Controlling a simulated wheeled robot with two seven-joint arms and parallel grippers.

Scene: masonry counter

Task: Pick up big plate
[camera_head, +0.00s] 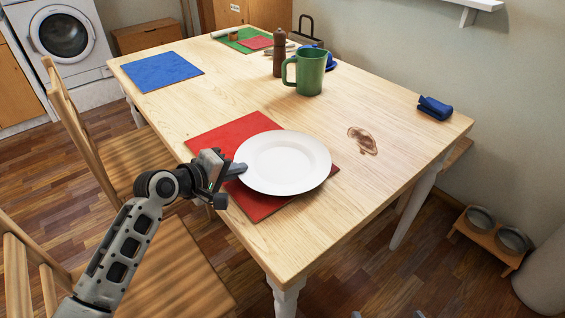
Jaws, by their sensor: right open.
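The big plate (284,162) is white and round. It lies on the red placemat (230,137) near the table's front edge, its right part reaching over the mat's edge. My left gripper (238,170) is at the plate's left rim, with a dark finger against or just beside it. I cannot tell whether its jaws are closed on the rim. Only small tips of my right gripper (388,314) show at the bottom edge, set apart, empty and well away from the plate.
A green pitcher (311,72) and a brown pepper mill (280,52) stand behind the plate. A brown stain (362,141) is right of it, and a folded blue cloth (434,108) is at the right edge. A blue placemat (162,71) lies far left. Wooden chairs (135,158) stand along the left side.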

